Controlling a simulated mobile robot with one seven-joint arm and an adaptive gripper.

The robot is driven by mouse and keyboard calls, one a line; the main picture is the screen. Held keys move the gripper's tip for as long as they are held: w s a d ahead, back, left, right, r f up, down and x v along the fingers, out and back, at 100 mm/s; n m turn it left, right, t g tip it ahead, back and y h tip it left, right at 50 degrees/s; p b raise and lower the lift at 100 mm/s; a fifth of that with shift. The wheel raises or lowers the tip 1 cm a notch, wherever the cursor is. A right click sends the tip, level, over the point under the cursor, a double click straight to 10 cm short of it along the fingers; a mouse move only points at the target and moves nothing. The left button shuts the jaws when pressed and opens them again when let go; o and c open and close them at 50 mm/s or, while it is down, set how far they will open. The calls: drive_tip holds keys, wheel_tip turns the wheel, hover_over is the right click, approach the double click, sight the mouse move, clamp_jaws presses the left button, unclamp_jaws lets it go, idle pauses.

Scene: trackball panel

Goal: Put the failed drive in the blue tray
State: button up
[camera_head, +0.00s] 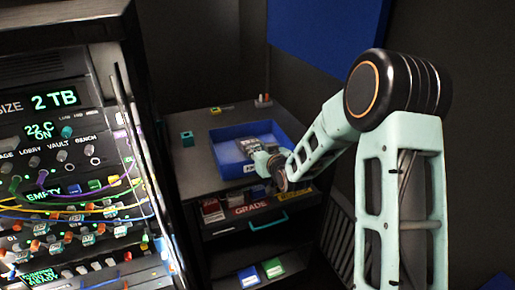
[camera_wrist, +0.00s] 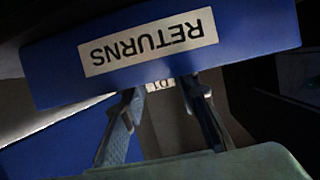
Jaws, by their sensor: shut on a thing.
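The blue tray (camera_head: 222,152) stands on top of the grey cabinet. Its front wall, with a white RETURNS label, fills the upper part of the wrist view (camera_wrist: 255,40), upside down. My gripper (camera_head: 262,158) is at the tray's right front part. In the wrist view my two fingers (camera_wrist: 160,90) are apart, with a small pale numbered end of the drive (camera_wrist: 160,85) between their tips. A grey and dark drive body (camera_head: 256,142) shows over the tray's inside in the head view. The tray wall and gripper hide much of it; I cannot tell whether it touches the tray floor.
A rack (camera_head: 75,150) with a 2 TB display, an EMPTY sign and coloured cables stands at the left. A teal block (camera_head: 187,139) sits left of the tray. A GRADE drawer (camera_head: 250,210) is below. A blue panel (camera_head: 325,35) hangs behind.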

idle(0.3)
drive_tip(key=o, duration=1.3)
drive_tip(key=shift+f, duration=0.15)
drive_tip(key=v, duration=1.2)
